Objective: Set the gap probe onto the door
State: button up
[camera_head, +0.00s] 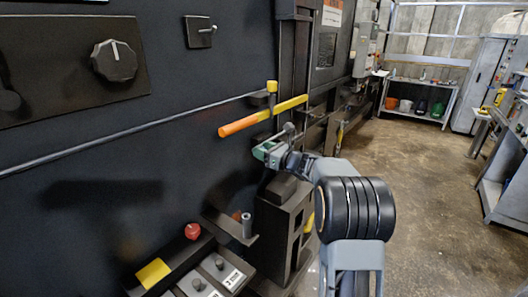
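My gripper (266,152) is at the end of my arm, beside the dark machine front and just below the orange and yellow bar. It shows green and grey parts; it is too small to tell whether its fingers are apart or hold something. A short grey cylinder (247,225) stands upright on a small dark bracket below my gripper, apart from it. I cannot tell whether this is the gap probe. The dark machine front (130,170) fills the left side. I cannot make out for certain which part of it is the door.
The orange and yellow bar (262,117) sticks out above my gripper. A black knob (114,60) is at upper left. A control box with a red button (193,231) juts out at the bottom. A bench (503,190) stands right. The brown floor (430,190) between is clear.

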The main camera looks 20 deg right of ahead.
jog(key=shift+o, duration=0.9)
jog(key=b+v, duration=0.2)
jog(key=v, duration=1.1)
jog(key=shift+s+d, duration=0.25)
jog(key=shift+s, duration=0.05)
jog(key=shift+f, duration=0.1)
